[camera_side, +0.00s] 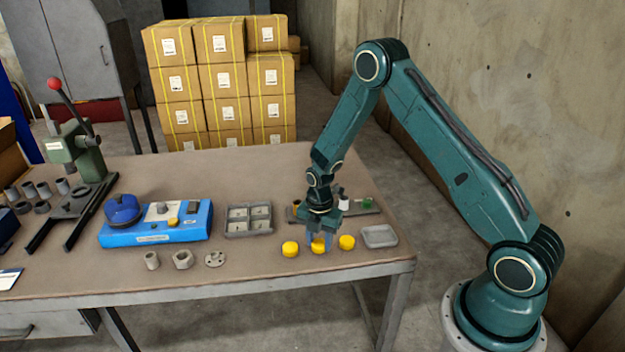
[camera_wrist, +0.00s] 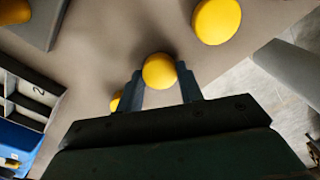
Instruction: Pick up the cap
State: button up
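Three yellow caps stand in a row near the table's front right edge: a left one (camera_side: 290,248), a middle one (camera_side: 319,245) and a right one (camera_side: 347,242). My gripper (camera_side: 319,240) points down over the middle cap, with one finger on each side of it. In the wrist view, this cap (camera_wrist: 159,71) sits between the two fingertips (camera_wrist: 160,78), very close to both. I cannot tell whether they press on it. Another cap (camera_wrist: 217,20) shows at the top, and one (camera_wrist: 115,101) is partly hidden behind a finger.
A grey compartment tray (camera_side: 249,220) lies left of the caps, and a shallow grey tray (camera_side: 379,236) lies right. Behind my gripper is a rack (camera_side: 365,207) holding small coloured pieces. A blue box (camera_side: 157,226) stands further left. The table's front edge is close to the caps.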

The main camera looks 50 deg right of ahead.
aim_at(319, 243)
jog(key=shift+r, duration=0.15)
jog(key=shift+c, duration=0.2)
notch_tip(319, 243, up, 20)
dwell(0.8)
dwell(0.5)
jog(key=w+d+f+m, duration=0.4)
jog(key=w+m, duration=0.1)
jog(key=w, duration=0.1)
jog(key=w+d+f+m, duration=0.4)
jog(key=w+f+m, duration=0.1)
jog(key=w+m, duration=0.1)
jog(key=shift+w+f, duration=0.15)
jog(key=shift+w, duration=0.65)
jog(key=shift+f, duration=0.15)
jog(key=shift+f, duration=2.65)
jog(key=shift+f, duration=0.45)
